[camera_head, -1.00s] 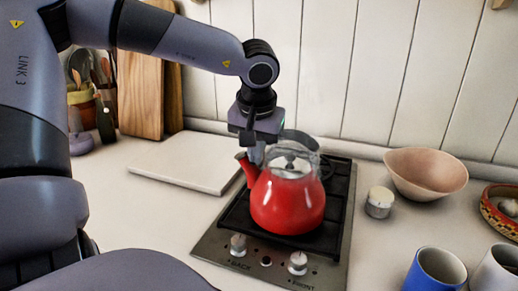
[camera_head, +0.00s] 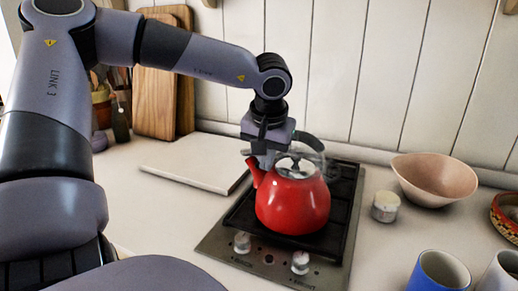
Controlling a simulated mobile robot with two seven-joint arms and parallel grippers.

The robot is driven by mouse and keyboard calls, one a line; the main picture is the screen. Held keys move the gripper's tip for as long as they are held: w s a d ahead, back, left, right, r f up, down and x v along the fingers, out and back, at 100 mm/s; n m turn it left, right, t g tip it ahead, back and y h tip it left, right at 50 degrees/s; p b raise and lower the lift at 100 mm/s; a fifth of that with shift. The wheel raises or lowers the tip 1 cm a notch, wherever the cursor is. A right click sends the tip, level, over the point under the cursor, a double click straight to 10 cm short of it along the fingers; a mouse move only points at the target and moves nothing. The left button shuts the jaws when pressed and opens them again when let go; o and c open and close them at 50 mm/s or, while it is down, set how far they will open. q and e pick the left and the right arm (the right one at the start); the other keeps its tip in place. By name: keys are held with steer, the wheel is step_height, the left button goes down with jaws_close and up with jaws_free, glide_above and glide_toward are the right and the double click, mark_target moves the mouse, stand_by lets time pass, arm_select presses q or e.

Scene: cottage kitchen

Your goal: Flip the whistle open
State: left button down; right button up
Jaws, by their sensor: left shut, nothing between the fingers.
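The red kettle (camera_head: 292,205) stands on the hob, its short spout (camera_head: 253,170) pointing up and to the left. The whistle at the spout tip is too small and too close to my gripper to make out clearly; I cannot tell whether it is open or shut. My left gripper (camera_head: 263,160) is shut with nothing in it. My right gripper is not in view.
The hob (camera_head: 217,242) has two knobs at its front. A pale board (camera_head: 190,165) lies at the left. A small white-topped jar (camera_head: 385,207), a pinkish bowl (camera_head: 435,182) and a blue mug (camera_head: 438,272) stand at the right. The plank wall is close behind.

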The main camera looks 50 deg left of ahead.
arm_select(q)
steer(key=shift+d+f, duration=0.1)
steer(key=shift+f, duration=0.05)
stand_by(0.7)
steer(key=shift+r+p, duration=0.65)
steer(key=shift+r, duration=0.2)
steer(key=v, duration=0.7)
stand_by(0.4)
